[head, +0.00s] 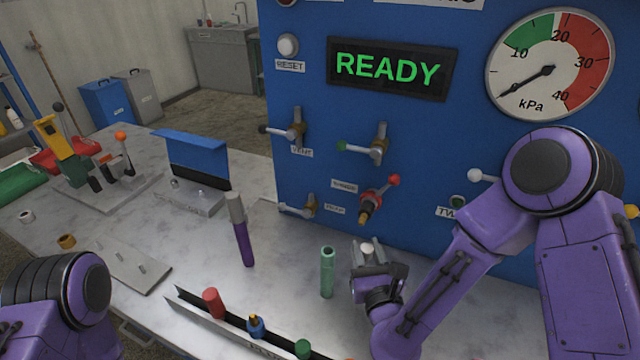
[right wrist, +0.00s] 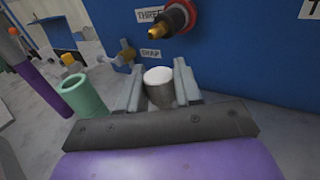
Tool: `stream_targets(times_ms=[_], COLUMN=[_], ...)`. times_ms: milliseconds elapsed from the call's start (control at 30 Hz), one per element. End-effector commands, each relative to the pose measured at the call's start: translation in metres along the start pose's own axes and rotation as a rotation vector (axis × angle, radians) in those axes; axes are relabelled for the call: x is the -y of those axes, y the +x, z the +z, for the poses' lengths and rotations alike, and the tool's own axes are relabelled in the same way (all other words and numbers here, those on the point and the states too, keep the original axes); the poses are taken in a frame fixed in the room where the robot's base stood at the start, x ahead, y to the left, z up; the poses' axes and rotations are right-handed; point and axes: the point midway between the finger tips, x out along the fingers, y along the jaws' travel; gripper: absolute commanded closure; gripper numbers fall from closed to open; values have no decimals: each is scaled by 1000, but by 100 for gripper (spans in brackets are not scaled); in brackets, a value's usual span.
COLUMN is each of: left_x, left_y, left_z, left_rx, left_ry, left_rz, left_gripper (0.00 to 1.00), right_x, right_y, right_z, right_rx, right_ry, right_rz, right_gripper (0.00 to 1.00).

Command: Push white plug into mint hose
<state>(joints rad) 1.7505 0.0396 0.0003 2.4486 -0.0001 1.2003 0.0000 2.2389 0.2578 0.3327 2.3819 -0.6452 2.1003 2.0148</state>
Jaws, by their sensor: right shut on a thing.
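The white plug (head: 367,249) has a white top and a grey body; in the right wrist view its white top (right wrist: 159,75) shows between my fingers. My right gripper (head: 372,262) is shut on it above the table. The mint hose (head: 327,272) stands upright just left of the gripper, its open top end facing up. In the right wrist view the mint hose (right wrist: 82,95) is left of the left finger, apart from the plug. My left arm shows at the lower left of the head view, but its gripper is out of the picture.
A purple hose with a grey end (head: 240,230) stands further left. A rail (head: 220,325) with red, blue and green plugs lies in front. The blue panel (head: 320,130) with valves, a gauge and a READY display rises behind. A red-collared fitting (head: 372,202) juts out above the hose.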

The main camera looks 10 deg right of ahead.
Motion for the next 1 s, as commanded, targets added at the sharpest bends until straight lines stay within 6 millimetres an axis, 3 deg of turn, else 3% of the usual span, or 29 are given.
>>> stream_targets(times_ms=[33, 200, 333, 467, 833, 1000], left_x=[1, 2, 2, 3, 2, 1], left_y=[-6, -16, -20, -21, -18, -8], left_z=[-2, -6, -7, -7, -7, -2], left_rx=[1, 2, 2, 3, 2, 2], left_ry=[0, 1, 0, 1, 0, 0], left_rz=[-1, -1, -2, -2, -1, -1], left_gripper=[39, 39, 39, 39, 39, 39], right_x=[-11, -51, -75, -84, -84, -84], right_y=[6, 9, 6, 9, 12, 10], right_z=[24, 93, 124, 133, 129, 122], right_rx=[10, 21, 16, 5, -2, -5], right_ry=[9, 5, 1, 0, 0, 1], right_rz=[-35, -197, -277, -313, -318, -318], right_gripper=[95, 95, 95, 95, 95, 95])
